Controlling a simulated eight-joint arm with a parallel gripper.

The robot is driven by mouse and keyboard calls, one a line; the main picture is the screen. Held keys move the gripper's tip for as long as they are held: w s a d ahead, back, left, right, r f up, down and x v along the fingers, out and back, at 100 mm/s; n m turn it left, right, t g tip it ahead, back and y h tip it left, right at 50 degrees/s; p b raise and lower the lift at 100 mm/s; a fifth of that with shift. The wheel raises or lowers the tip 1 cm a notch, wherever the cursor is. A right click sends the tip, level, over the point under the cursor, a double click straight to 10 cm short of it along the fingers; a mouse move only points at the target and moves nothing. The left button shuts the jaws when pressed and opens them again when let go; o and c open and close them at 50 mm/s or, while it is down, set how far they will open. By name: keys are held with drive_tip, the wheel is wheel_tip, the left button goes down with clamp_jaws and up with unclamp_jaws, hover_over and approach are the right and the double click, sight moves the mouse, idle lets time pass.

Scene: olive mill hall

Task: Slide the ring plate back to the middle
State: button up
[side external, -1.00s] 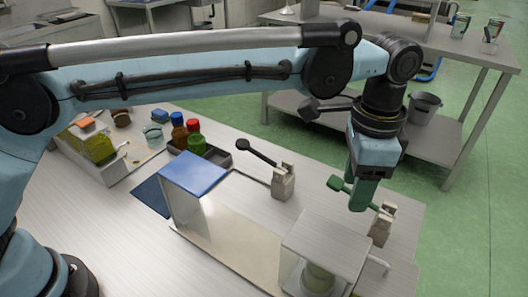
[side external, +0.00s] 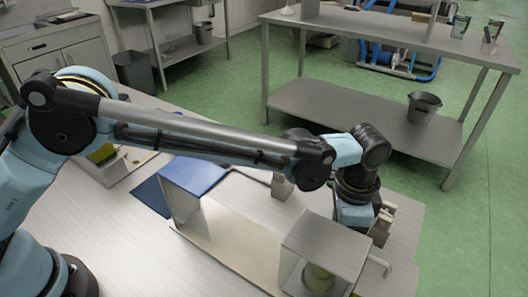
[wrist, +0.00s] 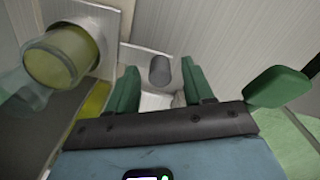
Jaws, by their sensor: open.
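My gripper (wrist: 159,68) is open, with green fingers apart in the wrist view. Between and beyond them is a dark grey rounded piece (wrist: 159,71) on a pale fitting; I cannot tell whether they touch it. A jar with olive-green contents (wrist: 62,57) is at upper left in the wrist view, and in the side view (side external: 318,279) it stands under a grey cover (side external: 328,242). A pale flat surface (wrist: 103,14) lies by the jar; I cannot tell if it is the ring plate. In the side view my fingers are hidden behind the cover.
A green paddle handle (wrist: 278,86) is close beside my right finger. A beige clamp block (side external: 382,222) stands by my wrist and another (side external: 282,187) farther left. A blue-topped stand (side external: 192,175) is at the left. A bent rod (side external: 378,264) sticks out right of the cover.

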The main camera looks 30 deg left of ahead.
drive_tip(key=shift+f, duration=0.2)
clamp_jaws()
idle(0.3)
drive_tip(key=a, duration=1.2)
unclamp_jaws()
